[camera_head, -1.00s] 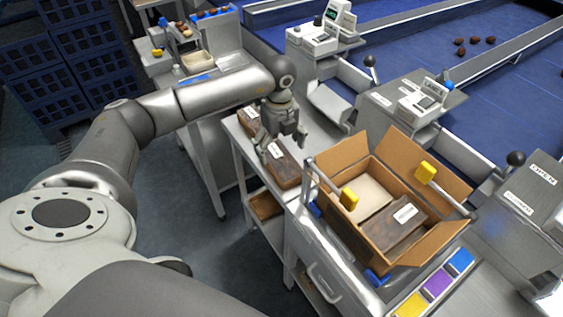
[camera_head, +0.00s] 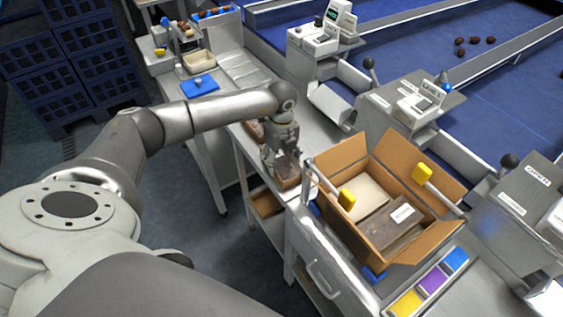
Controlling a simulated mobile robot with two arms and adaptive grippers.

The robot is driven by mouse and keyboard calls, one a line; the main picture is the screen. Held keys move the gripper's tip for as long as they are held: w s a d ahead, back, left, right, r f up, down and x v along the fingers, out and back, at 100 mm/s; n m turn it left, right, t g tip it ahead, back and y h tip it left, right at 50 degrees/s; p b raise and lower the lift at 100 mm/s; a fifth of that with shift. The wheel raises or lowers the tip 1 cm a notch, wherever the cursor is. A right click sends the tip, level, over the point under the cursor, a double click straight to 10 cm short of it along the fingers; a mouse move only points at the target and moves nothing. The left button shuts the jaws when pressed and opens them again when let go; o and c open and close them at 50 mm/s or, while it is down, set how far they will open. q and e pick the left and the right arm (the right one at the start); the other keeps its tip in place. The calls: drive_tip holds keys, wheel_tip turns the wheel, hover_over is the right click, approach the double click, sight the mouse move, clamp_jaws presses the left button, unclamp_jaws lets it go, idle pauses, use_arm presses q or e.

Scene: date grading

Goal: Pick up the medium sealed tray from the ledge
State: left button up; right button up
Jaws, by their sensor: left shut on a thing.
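Two sealed trays with brown contents and white labels are on the metal ledge (camera_head: 310,137). The nearer sealed tray (camera_head: 286,182) is under my left gripper (camera_head: 282,167), which comes down over it from above. My left gripper is shut on this tray, and its fingers and wrist hide much of it. The farther sealed tray (camera_head: 254,130) lies behind, partly covered by my gripper. Whether the held tray touches the ledge, I cannot tell. My right gripper is not in view.
An open cardboard box (camera_head: 342,154) with a labelled brown tray (camera_head: 394,228) inside stands right of the ledge, close to my gripper. Yellow-tipped flap holders (camera_head: 423,174) stick up around it. Blue crates (camera_head: 70,70) are stacked at far left. A blue conveyor (camera_head: 440,70) runs behind.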

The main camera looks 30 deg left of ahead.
use_arm(q)
drive_tip(key=c, duration=0.3)
drive_tip(key=shift+r, duration=0.15)
